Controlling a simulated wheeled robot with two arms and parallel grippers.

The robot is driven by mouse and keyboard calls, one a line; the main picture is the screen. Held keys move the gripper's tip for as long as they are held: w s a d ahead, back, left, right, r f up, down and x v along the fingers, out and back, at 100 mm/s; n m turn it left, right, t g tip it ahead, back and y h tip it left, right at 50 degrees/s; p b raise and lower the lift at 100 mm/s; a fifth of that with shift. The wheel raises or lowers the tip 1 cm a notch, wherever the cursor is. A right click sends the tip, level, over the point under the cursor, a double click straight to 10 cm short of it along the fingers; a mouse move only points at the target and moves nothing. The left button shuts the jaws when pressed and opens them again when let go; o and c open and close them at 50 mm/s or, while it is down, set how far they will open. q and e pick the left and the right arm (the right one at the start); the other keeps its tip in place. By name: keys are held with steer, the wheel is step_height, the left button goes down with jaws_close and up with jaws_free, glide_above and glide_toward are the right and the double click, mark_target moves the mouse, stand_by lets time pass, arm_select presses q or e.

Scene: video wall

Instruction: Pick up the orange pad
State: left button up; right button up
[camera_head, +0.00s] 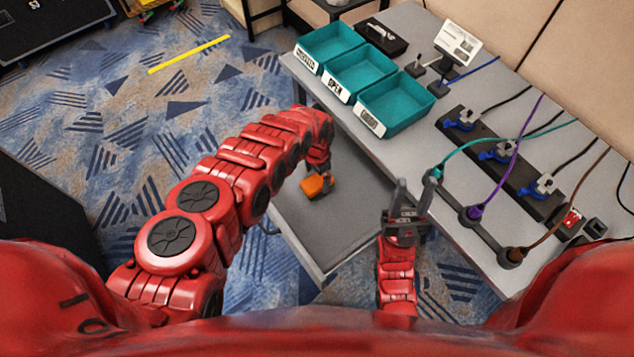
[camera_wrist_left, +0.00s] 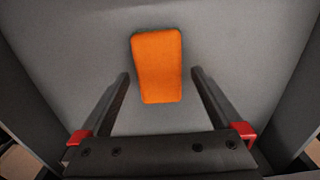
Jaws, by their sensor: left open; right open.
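The orange pad (camera_head: 317,187) lies on the grey floor of an open drawer (camera_head: 345,235). It also shows in the left wrist view (camera_wrist_left: 157,66), upper middle, with its long side running away from the camera. My left gripper (camera_wrist_left: 160,76) is open over the drawer, one finger on each side of the pad's lower part, with gaps between. Whether the fingertips are level with the pad I cannot tell. In the head view my left wrist partly hides the fingers and pad. My right gripper (camera_head: 416,180) is open and empty, beside the table's front edge.
Teal bins (camera_head: 398,100) stand on the grey table above the drawer. Connector blocks (camera_head: 500,160) with coloured cables (camera_head: 510,155) lie on the table's right part. The drawer walls (camera_wrist_left: 38,95) rise on both sides of my left gripper. The carpet at left is mostly clear.

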mark_target(317, 181)
arm_select(q)
steer(key=shift+s+f, duration=0.1)
steer(key=shift+f, duration=0.4)
steer(key=shift+f+b, duration=0.65)
steer(key=shift+f, duration=0.4)
steer(key=shift+c, duration=0.3)
steer(key=c, duration=1.3)
steer(key=shift+o, duration=0.2)
steer(key=shift+r, duration=0.1)
steer(key=shift+r, duration=0.1)
